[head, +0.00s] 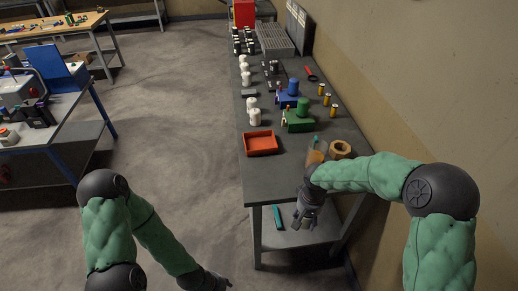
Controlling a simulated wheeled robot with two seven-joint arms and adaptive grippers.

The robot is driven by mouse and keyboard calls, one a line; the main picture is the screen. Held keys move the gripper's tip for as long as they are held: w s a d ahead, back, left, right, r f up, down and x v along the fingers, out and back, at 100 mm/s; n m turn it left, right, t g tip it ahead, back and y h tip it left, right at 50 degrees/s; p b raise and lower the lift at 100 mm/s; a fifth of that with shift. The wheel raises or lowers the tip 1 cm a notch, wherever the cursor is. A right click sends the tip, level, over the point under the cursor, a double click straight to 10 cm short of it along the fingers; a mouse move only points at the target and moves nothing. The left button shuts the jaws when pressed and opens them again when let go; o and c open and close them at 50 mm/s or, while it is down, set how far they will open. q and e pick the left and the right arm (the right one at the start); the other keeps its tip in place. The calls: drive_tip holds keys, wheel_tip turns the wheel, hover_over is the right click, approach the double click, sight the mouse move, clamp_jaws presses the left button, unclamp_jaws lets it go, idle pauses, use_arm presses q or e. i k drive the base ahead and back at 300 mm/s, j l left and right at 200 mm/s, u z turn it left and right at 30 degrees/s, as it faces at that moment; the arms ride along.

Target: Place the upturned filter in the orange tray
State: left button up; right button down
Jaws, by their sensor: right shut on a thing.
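White cylinders that look like filters stand in a row along the table's left side, the nearest (254,118) just behind the tray. I cannot tell which one is upturned. My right gripper (301,222) hangs in front of the table's near edge, right of the tray and apart from it. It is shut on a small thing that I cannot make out. My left gripper (222,284) is low over the floor at the bottom edge; its fingers are unclear.
Green (298,121) and blue (287,100) blocks stand behind the tray. A jar (315,156) and a brown ring (341,149) stand at the near right, close to my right forearm. A wall runs along the right.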

sight(260, 145)
drive_tip(key=i+j+u, duration=0.1)
drive_tip(key=i+j, duration=0.2)
drive_tip(key=i, duration=0.15)
drive_tip(key=i+j+u, duration=0.15)
drive_tip(key=i+j, duration=0.15)
drive_tip(key=i, duration=0.2)
drive_tip(key=i+j+u, duration=0.1)
drive_tip(key=i+j, duration=0.15)
drive_tip(key=i, duration=0.25)
